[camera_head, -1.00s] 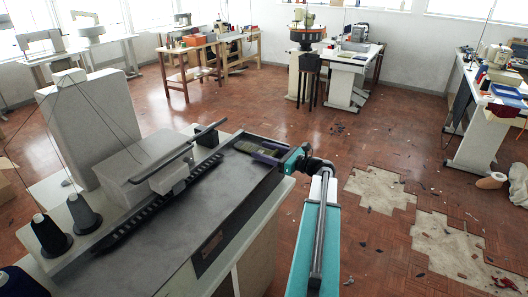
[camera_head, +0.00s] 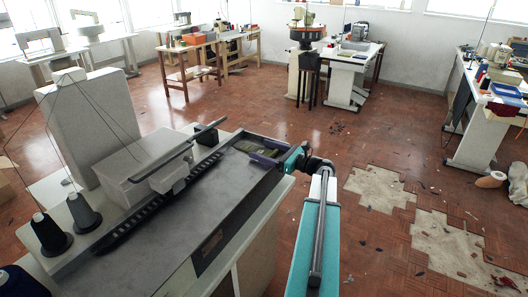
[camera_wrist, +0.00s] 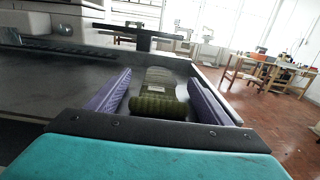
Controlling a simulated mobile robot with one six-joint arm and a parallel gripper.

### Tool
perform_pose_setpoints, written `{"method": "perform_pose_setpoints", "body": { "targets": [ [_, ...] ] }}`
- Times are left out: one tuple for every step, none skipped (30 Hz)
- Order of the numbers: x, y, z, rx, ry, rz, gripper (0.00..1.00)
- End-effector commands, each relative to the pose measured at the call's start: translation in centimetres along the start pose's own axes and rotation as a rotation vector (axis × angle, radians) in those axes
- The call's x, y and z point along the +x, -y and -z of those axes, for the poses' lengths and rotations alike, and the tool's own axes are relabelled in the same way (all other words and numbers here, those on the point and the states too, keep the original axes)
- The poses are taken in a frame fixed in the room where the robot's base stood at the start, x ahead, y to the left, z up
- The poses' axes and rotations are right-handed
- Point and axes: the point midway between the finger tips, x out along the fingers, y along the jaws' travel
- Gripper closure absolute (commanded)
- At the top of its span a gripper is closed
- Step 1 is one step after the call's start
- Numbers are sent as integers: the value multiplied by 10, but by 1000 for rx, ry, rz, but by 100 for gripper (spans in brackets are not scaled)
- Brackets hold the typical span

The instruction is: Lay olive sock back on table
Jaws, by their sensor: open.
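The olive sock (camera_wrist: 159,92) lies on the dark top of the machine table (camera_head: 190,190), near its far right corner. It looks folded or rolled, with a pale mark on it. My gripper (camera_wrist: 157,95) is open, with one purple finger on each side of the sock. In the wrist view a gap shows between the left finger and the sock, and a smaller one at the right. In the head view my gripper (camera_head: 268,152) is low over the table's far right end, and the sock (camera_head: 257,145) shows only in part beside the purple fingers.
The grey sewing machine body (camera_head: 150,165) stands left of the sock. Dark thread cones (camera_head: 82,212) stand at the table's near left. The dark surface in front of the machine is clear. A raised rim runs along the table's right edge.

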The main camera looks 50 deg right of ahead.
Motion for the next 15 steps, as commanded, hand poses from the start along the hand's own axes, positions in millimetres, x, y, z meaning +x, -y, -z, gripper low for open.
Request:
{"method": "perform_pose_setpoints", "body": {
  "targets": [
    [-2, 0, 0, 0, 0, 1, 27],
    [-4, 0, 0, 0, 0, 1, 27],
    [-7, 0, 0, 0, 0, 2, 27],
    [-10, 0, 0, 0, 0, 2, 27],
    [-13, 0, 0, 0, 0, 2, 27],
    [-18, 0, 0, 0, 0, 2, 27],
    [-21, 0, 0, 0, 0, 2, 27],
    [-25, 0, 0, 0, 0, 2, 27],
    [-30, 0, 0, 0, 0, 2, 27],
    [-35, 0, 1, 0, 0, 3, 27],
    [-39, 0, 0, 0, 0, 3, 27],
    [-45, 0, 0, 0, 0, 2, 27],
    [-50, 0, 1, 0, 0, 2, 27],
    [-54, 0, 1, 0, 0, 3, 27],
    [-61, 0, 1, 0, 0, 2, 27]
  ]
}}
